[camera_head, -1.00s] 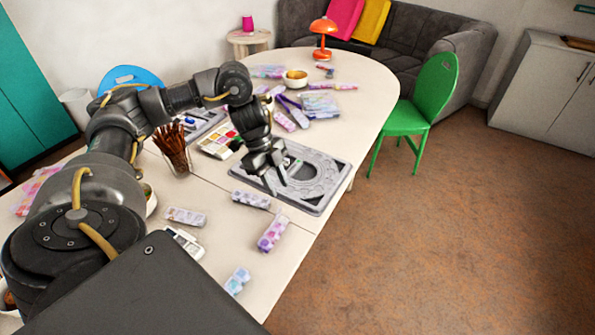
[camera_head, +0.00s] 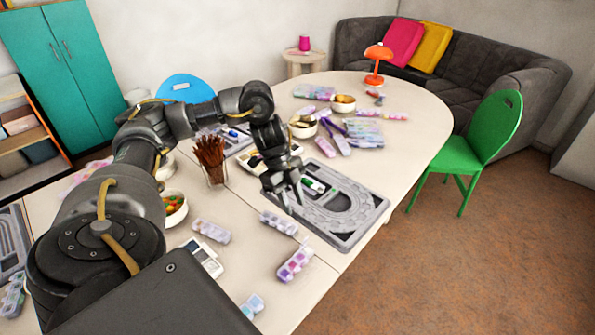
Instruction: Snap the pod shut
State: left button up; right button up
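Several small bead pods with clear compartments lie on the table; I cannot tell which one the task means. One with pink and purple cells (camera_head: 295,262) is near the front edge. Pale ones lie beside it (camera_head: 279,222) and to its left (camera_head: 211,231). A small green and white piece (camera_head: 318,186) is on the grey bead board (camera_head: 368,204), just right of my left gripper. My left gripper (camera_head: 296,204) points down over the board's left part, its fingers apart with nothing seen between them. Its height above the board is unclear. My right gripper is out of view.
A cup of brown sticks (camera_head: 212,178) and a bowl of coloured beads (camera_head: 174,222) stand left of the gripper. More pods (camera_head: 367,131), bowls (camera_head: 343,108) and an orange lamp (camera_head: 376,77) are farther back. A green chair (camera_head: 487,137) stands right of the table.

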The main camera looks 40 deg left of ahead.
pick_arm(q)
jog(key=b, duration=0.1)
send_near(304, 243)
jog(key=shift+w+d+x, duration=0.1)
jog(key=shift+x, duration=1.4)
jog(key=shift+w+d+x, duration=0.15)
jog(key=shift+x, duration=1.35)
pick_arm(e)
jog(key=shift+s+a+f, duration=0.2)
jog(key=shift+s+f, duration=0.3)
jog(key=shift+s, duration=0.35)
pick_arm(q)
jog(key=shift+r, duration=0.15)
jog(key=shift+c, duration=0.4)
grip_shut()
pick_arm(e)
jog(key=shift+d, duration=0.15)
